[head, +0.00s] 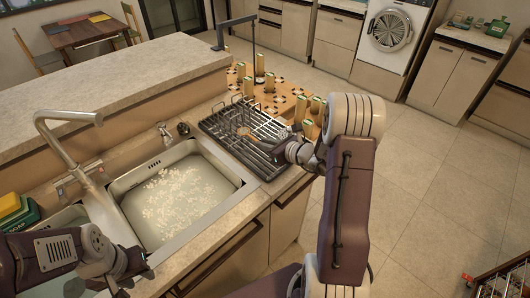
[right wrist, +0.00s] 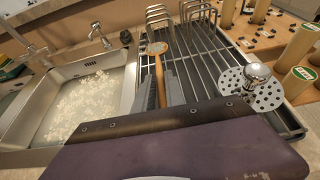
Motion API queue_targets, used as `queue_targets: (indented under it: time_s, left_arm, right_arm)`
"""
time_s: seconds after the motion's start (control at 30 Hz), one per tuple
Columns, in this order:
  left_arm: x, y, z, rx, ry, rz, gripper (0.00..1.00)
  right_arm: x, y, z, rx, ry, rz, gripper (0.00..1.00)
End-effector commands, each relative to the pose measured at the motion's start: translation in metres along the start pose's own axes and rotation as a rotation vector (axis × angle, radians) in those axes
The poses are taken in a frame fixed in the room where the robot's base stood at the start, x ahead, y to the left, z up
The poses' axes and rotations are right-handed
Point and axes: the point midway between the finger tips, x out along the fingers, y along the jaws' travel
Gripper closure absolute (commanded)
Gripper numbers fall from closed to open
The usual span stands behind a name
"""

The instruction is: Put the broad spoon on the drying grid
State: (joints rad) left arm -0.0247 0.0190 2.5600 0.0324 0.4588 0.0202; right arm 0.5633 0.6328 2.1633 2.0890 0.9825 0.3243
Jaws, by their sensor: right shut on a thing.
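The broad spoon (right wrist: 159,66), with a round head and a wooden-coloured handle, is held in my right gripper (right wrist: 162,92), which is shut on its handle. In the head view the spoon (head: 243,130) lies over the drying grid (head: 222,126), head pointing away from my right gripper (head: 279,147). The grid is a dark rack of parallel bars; it also shows in the right wrist view (right wrist: 207,66). I cannot tell whether the spoon touches the bars. My left gripper (head: 134,268) is low at the sink's near edge, its jaws unclear.
A perforated steel disc with a shiny knob (right wrist: 256,83) sits at the grid's right side. A sink (head: 180,195) with foamy water lies left of the grid. Several pale cylinders (head: 301,108) stand on a patterned board behind the grid. A tap (head: 66,150) rises at left.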

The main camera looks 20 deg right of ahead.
Motion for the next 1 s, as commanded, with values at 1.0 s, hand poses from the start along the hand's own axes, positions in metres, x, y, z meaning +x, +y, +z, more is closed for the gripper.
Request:
queue_targets:
  time_s: [1.0]
  left_arm:
    - [0.004, 0.0, 0.0, 0.0, 0.0, 0.0, 0.64]
  right_arm:
    - [0.016, 0.0, -0.04, 0.0, 0.001, 0.001, 0.63]
